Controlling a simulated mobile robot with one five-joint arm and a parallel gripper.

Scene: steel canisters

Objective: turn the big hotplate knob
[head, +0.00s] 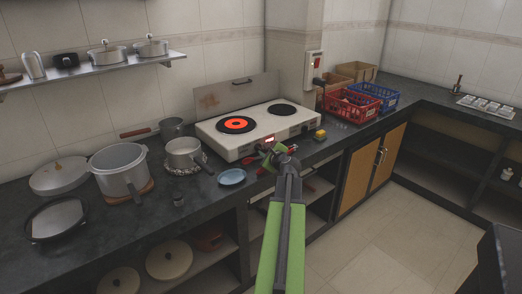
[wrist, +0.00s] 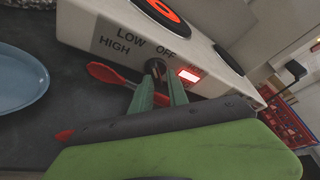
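The white double hotplate (head: 258,128) stands on the dark counter, with its left burner (head: 236,125) glowing orange-red. In the wrist view, its front panel (wrist: 110,40) carries the words LOW, OFF and HIGH. The big dark knob (wrist: 155,67) sits below OFF, left of a lit red-white indicator (wrist: 189,75). My gripper (wrist: 160,82) is at the panel, its two green fingers apart and their tips at the knob's lower edge. I cannot tell whether they touch it. In the head view my gripper (head: 272,154) is at the hotplate's front and covers the knob.
A red spoon-like utensil (wrist: 110,74) lies on the counter beside the panel. A blue plate (head: 232,177) and a saucepan (head: 184,153) stand left of my gripper. A yellow object (head: 320,134) and a red crate (head: 352,106) are to the right.

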